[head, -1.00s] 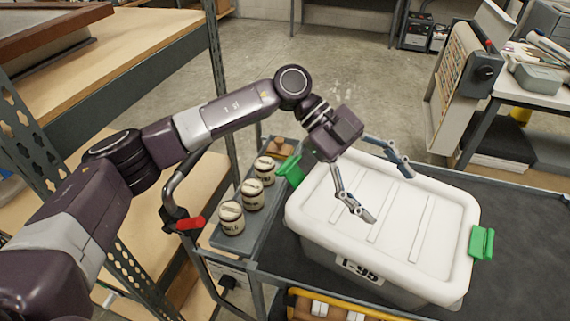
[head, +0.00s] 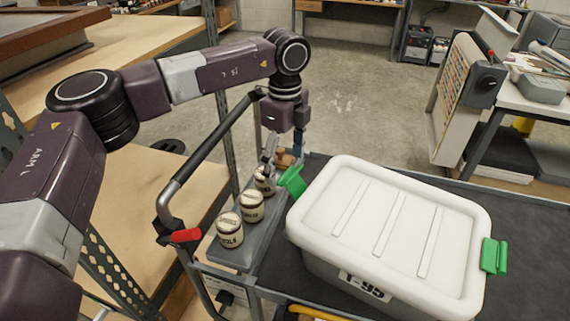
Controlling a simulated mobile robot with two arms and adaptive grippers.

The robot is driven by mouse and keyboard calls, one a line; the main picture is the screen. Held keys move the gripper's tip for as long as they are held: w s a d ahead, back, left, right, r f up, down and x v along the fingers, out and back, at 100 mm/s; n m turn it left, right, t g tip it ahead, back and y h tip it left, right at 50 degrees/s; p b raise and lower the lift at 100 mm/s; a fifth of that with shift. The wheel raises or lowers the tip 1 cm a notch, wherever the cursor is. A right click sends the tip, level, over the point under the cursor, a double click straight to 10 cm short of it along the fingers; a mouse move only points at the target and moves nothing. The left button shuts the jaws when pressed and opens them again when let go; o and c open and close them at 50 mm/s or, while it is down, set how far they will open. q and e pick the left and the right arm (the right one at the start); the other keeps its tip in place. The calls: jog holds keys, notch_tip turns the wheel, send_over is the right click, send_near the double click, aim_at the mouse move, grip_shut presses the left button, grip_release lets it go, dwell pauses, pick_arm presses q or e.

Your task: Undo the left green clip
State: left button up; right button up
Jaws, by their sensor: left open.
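A white lidded box (head: 345,262), with a label on its front wall, stands on the dark cart top. The left green clip (head: 292,180) is at the box's left end and slants up and outward from the rim. I cannot tell whether it is fastened. The right green clip (head: 494,256) is at the opposite end. My left gripper (head: 282,158) is open, pointing down just behind and left of the left clip, above the small side shelf. It appears apart from the clip. One finger partly covers the farthest jar. My right gripper is not in view.
Several small labelled jars (head: 251,206) stand in a row on the narrow side shelf (head: 233,258) left of the box. A cart handle with a red lever (head: 186,236) rises at the left. The dark cart top (head: 510,210) is bare behind the box.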

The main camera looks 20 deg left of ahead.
pick_arm(q)
jog(key=shift+f, duration=0.75)
jog(key=c, duration=1.7)
